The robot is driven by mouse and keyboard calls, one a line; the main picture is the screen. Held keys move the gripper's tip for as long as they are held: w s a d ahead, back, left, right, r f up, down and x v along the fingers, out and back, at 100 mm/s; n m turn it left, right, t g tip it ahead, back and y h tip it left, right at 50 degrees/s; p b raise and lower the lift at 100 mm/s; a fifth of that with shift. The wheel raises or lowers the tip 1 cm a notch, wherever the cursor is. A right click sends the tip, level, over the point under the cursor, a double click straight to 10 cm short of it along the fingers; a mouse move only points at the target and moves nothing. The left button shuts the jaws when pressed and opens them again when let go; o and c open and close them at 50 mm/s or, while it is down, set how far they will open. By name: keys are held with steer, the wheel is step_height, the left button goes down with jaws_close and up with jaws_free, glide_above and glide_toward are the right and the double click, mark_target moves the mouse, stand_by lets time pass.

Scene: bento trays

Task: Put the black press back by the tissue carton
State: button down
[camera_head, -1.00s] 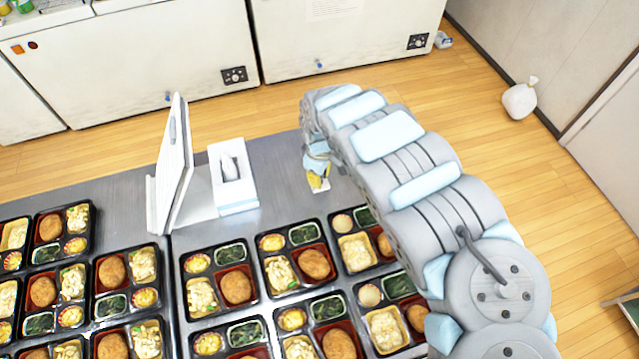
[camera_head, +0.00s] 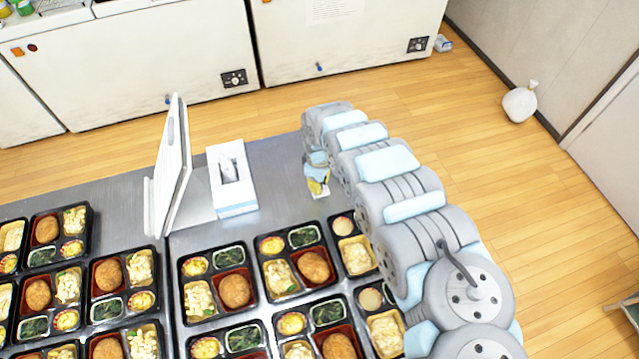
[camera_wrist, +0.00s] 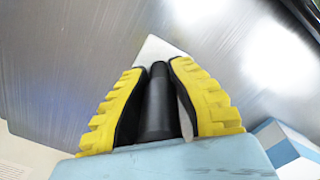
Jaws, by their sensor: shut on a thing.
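The black press (camera_wrist: 157,97) is a dark upright cylinder between the two yellow fingers of my gripper (camera_wrist: 160,95) in the wrist view. The fingers are shut on it, and a pale flat piece shows past its far end. In the head view, my gripper (camera_head: 318,186) is over the metal table, right of the tissue carton (camera_head: 235,205) and apart from it; the press is hidden there. The white tissue carton has a blue band and a tissue sticking up. A blue and white corner (camera_wrist: 288,145), likely the carton, shows in the wrist view.
A white upright panel on a stand (camera_head: 171,165) is left of the carton. Several filled bento trays (camera_head: 293,287) cover the front of the metal table (camera_head: 280,165). Bare table lies between the carton and my gripper.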

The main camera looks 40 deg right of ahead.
steer(key=c, duration=1)
jaws_free()
steer(key=shift+c, duration=0.2)
steer(key=shift+r, duration=0.1)
step_height(320, 180, up, 11)
steer(key=shift+r+p, duration=0.2)
steer(key=shift+p, duration=0.6)
steer(key=shift+r, duration=0.25)
